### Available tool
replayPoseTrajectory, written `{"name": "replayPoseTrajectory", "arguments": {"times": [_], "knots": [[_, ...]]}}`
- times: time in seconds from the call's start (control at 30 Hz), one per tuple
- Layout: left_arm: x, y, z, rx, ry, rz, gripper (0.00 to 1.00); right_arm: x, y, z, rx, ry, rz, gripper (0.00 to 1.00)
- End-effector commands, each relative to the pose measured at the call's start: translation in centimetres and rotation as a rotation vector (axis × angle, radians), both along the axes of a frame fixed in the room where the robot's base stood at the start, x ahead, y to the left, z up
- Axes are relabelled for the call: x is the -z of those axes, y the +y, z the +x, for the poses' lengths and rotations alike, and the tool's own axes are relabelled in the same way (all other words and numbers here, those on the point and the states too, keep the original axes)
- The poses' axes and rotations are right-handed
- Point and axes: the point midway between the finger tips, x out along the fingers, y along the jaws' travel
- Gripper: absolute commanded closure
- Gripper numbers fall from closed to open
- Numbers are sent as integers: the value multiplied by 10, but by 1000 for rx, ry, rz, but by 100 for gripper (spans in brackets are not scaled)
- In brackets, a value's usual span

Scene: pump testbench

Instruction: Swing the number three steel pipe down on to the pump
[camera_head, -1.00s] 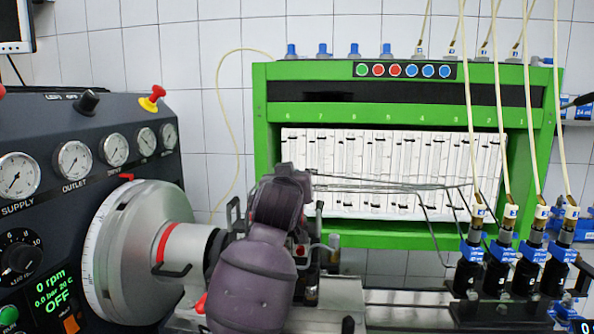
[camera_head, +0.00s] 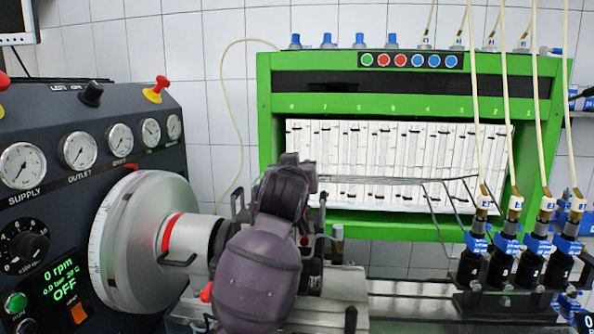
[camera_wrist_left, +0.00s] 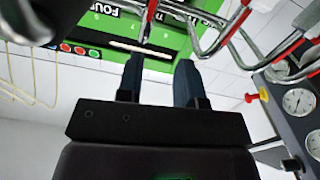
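Several thin steel pipes (camera_head: 400,181) run from behind my left arm to the right, where they bend down toward the black injectors (camera_head: 502,262). I cannot tell which pipe is number three. The pump is mostly hidden behind my purple-grey left arm, with a few fittings (camera_head: 337,236) showing beside it. My left gripper is hidden by its arm in the head view. In the left wrist view its two dark fingers (camera_wrist_left: 162,75) stand apart, with a gap between them. A steel pipe (camera_wrist_left: 150,14) passes by the left-hand fingertip; I cannot tell if it touches. My right gripper is not seen.
Red-banded steel pipes (camera_wrist_left: 228,28) cross close above the fingers in the left wrist view. A silver drive wheel (camera_head: 130,240) and dark gauge panel (camera_head: 80,190) stand at left. A green frame (camera_head: 390,100) with glass tubes stands behind. Pale hoses (camera_head: 505,100) hang to the injectors.

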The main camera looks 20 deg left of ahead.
Motion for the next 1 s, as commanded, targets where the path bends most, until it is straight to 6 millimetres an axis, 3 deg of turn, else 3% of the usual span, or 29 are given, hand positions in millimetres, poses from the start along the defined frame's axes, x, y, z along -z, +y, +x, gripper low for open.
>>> {"name": "replayPoseTrajectory", "arguments": {"times": [0.17, 0.7, 1.0], "knots": [[0, -3, -13, 1, -1, 0, 66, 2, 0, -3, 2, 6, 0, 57], [0, -20, -96, 1, 0, -2, 66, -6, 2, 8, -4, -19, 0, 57], [0, -22, -106, 1, 0, 1, 66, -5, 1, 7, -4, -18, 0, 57]]}}
